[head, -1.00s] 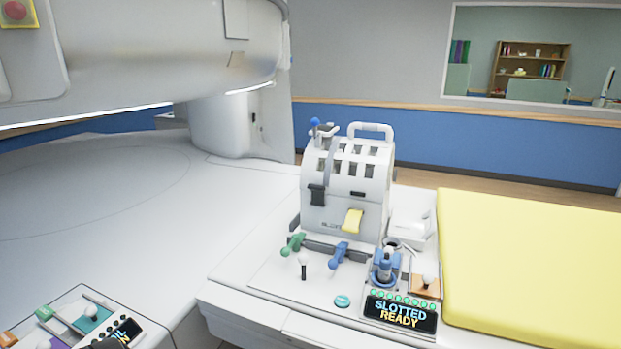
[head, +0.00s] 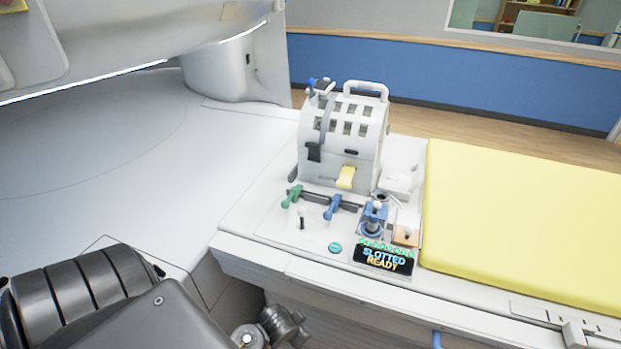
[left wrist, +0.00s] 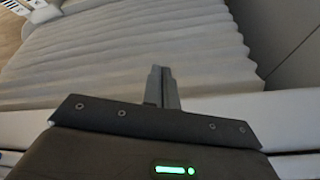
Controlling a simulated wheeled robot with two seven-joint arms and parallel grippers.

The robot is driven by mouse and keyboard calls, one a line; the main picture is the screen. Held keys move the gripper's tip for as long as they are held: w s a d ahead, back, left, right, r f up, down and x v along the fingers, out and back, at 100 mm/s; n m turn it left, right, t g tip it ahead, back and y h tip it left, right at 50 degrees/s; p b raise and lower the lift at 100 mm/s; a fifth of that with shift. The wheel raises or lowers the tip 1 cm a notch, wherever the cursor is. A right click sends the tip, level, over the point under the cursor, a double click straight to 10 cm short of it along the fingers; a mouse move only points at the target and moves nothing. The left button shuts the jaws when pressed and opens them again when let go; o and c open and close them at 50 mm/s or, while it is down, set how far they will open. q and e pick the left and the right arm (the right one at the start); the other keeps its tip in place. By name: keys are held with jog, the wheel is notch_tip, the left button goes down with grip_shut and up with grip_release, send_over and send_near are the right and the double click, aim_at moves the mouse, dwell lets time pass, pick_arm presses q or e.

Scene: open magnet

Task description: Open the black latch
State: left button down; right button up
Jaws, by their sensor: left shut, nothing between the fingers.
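The black latch (head: 314,152) sits on the left part of the front face of a white, rounded device (head: 340,130) with a top handle, in the head view. A grey curved strap runs up from it over the device. My left arm shows at the lower left of the head view, well apart from the latch, and I cannot make out its fingertips there. In the left wrist view my left gripper (left wrist: 161,72) is shut and empty, in front of a pale ribbed surface. The latch does not show in that view. My right gripper is not in view.
A yellow latch (head: 346,177) is on the same face. Green (head: 292,196) and blue (head: 333,207) levers and a blue joystick (head: 374,218) stand before it. A display (head: 383,259) reads "SLOTTED READY". A yellow pad (head: 520,215) lies to the right. The white surface at left is clear.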

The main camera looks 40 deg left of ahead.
pick_arm(q)
jog(key=w+a+r+t+p, duration=0.1)
jog(key=w+r+p, duration=0.1)
jog(key=r, duration=0.9)
jog(key=w+a+r+t+p, duration=0.1)
jog(key=w+r+p, duration=0.1)
jog(key=r, duration=0.8)
jog(key=w+a+r+n+t+y, duration=0.1)
jog(key=w+a+r, duration=0.2)
jog(key=w+r, duration=0.1)
jog(key=w+a+r+n+t+y, duration=0.1)
jog(key=w+a+r+t, duration=0.1)
jog(key=w+a+r, duration=0.2)
jog(key=w+a+r+n+t, duration=0.1)
jog(key=w+a+r, duration=0.2)
jog(key=w+r, duration=0.2)
jog(key=shift+w+a+r+t+y, duration=0.15)
jog(key=shift+w+a+y, duration=0.05)
jog(key=shift+w, duration=0.3)
jog(key=shift+w+a+r+t+y, duration=0.15)
jog(key=shift+w+a+y, duration=0.05)
jog(key=shift+w, duration=0.25)
jog(key=w+a+r+n+t, duration=0.1)
jog(key=w+a+r, duration=0.2)
jog(key=r, duration=0.2)
jog(key=w+a+r+t+y, duration=0.1)
jog(key=w+a+r, duration=0.2)
jog(key=r, duration=0.2)
jog(key=shift+a+r+n+t, duration=0.3)
jog(key=shift+r+n+t, duration=0.1)
